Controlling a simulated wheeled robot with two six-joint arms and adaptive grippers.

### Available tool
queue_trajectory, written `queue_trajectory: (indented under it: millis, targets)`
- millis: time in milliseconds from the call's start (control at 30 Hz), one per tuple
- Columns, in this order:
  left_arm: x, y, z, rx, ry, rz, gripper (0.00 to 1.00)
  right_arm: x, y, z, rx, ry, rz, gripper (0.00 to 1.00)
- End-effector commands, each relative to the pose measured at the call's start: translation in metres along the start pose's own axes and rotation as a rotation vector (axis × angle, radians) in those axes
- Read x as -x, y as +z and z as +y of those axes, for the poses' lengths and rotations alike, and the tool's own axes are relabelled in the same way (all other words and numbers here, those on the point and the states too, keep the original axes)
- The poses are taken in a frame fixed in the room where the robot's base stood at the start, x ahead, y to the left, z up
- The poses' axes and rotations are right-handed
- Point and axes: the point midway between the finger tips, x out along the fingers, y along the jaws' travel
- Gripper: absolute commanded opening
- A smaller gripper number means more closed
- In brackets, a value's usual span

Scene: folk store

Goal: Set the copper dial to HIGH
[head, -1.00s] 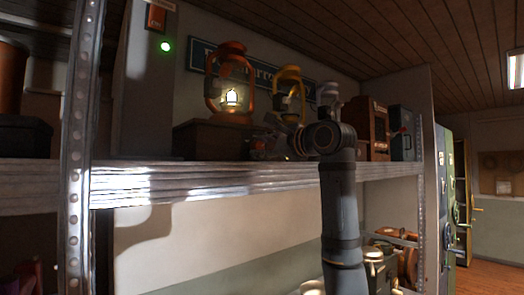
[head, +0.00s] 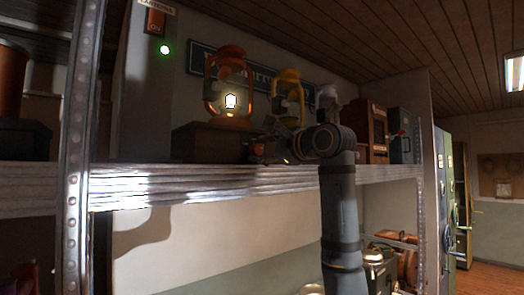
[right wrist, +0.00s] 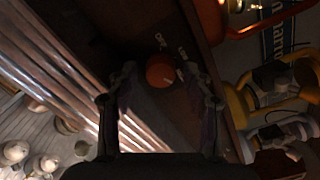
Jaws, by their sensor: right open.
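The copper dial (right wrist: 159,71) is a round orange-copper knob on the front of a dark wooden box (head: 200,143). In the right wrist view, small white labels sit beside the dial, too blurred to read surely. My right gripper (right wrist: 160,76) is open, with one finger on each side of the dial in that view; I cannot tell whether either touches it. My left gripper is not in view.
A lit orange lantern (head: 212,92) stands on the box. A yellow lantern (head: 287,86) and a pale one stand behind my right wrist. The metal shelf edge (head: 190,187) runs below the box. A shelf post (head: 75,130) stands at left.

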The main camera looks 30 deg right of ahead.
Motion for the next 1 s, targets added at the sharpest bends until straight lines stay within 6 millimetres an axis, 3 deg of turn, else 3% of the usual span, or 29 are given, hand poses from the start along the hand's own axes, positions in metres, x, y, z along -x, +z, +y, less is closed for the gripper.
queue_trajectory:
  millis: [133,400,533,700,1000]
  targets:
    - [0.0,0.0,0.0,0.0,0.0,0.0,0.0,0.019,-0.001,-0.001,0.002,-0.002,0.003,0.54]
    - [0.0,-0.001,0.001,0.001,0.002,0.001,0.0,0.085,-0.002,-0.001,0.004,-0.004,0.005,0.54]
    - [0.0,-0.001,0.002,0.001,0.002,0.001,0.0,0.107,-0.002,-0.001,0.001,-0.002,0.004,0.54]
    - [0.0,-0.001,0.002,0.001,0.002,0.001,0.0,0.119,-0.001,0.0,0.0,0.0,0.002,0.54]
    - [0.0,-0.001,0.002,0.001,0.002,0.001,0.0,0.119,-0.001,0.0,0.0,0.0,0.001,0.54]
